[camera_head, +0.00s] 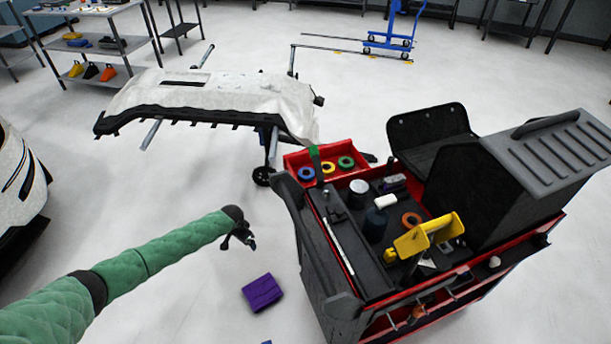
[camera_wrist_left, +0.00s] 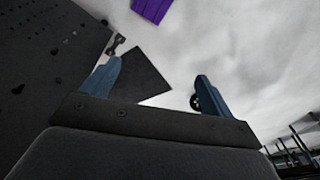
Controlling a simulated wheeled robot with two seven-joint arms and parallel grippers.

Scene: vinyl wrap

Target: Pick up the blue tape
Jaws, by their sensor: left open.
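The blue tape (camera_head: 307,173) is a small ring in the red tray (camera_head: 290,160) at the far left end of the tool cart. It lies left of a yellow tape ring and a green tape ring. My left gripper (camera_head: 248,241) hangs over the floor left of the cart, in front of and to the left of the tray, apart from the tape. In the left wrist view its two blue fingers (camera_wrist_left: 155,85) are spread with nothing held between them. The tape does not show in the left wrist view. My right gripper is out of view.
The black and red tool cart (camera_head: 320,270) fills the right, with tools and a yellow holder (camera_head: 425,235) on top. A purple block (camera_head: 262,292) lies on the floor. A stand with a white-covered bumper (camera_head: 215,95) is behind the tray. Floor between is clear.

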